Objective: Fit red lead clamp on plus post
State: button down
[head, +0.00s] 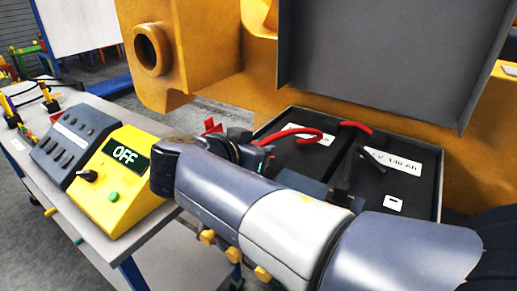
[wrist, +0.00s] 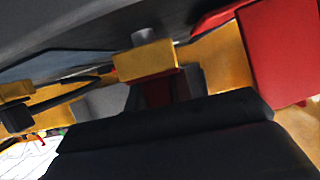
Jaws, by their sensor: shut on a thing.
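My gripper (head: 225,143) is at the far end of my arm in the head view, left of the open battery box (head: 433,200). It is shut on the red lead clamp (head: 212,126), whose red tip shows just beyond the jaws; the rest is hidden. In the wrist view a large red part (wrist: 285,50) is at the right and a brass-coloured block (wrist: 145,62) near the middle; I cannot tell for sure which belong to the clamp. A red lead (head: 305,134) arches over the left battery. I cannot make out the plus post.
A yellow charger (head: 113,190) reading OFF stands on the cart (head: 160,225) at left, beside a dark grey unit (head: 72,143). The raised grey lid (head: 385,60) stands behind the box. Yellow castings (head: 200,55) are behind. A black clamp-like part (head: 368,170) is over the right battery.

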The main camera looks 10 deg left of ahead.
jog(key=shift+f+b, duration=0.6)
jog(key=shift+b, duration=0.1)
jog(key=c, duration=1.2)
grip_release()
jog(key=shift+o, duration=0.2)
jog(key=v, duration=1.1)
jog(key=shift+w, duration=0.1)
jog(key=x, duration=1)
jog(key=shift+w+d+f, duration=0.15)
jog(key=shift+w+d, duration=0.05)
jog(key=shift+w, duration=0.15)
jog(key=shift+r+p, duration=0.3)
jog(key=shift+p, duration=0.15)
jog(key=shift+f, duration=0.2)
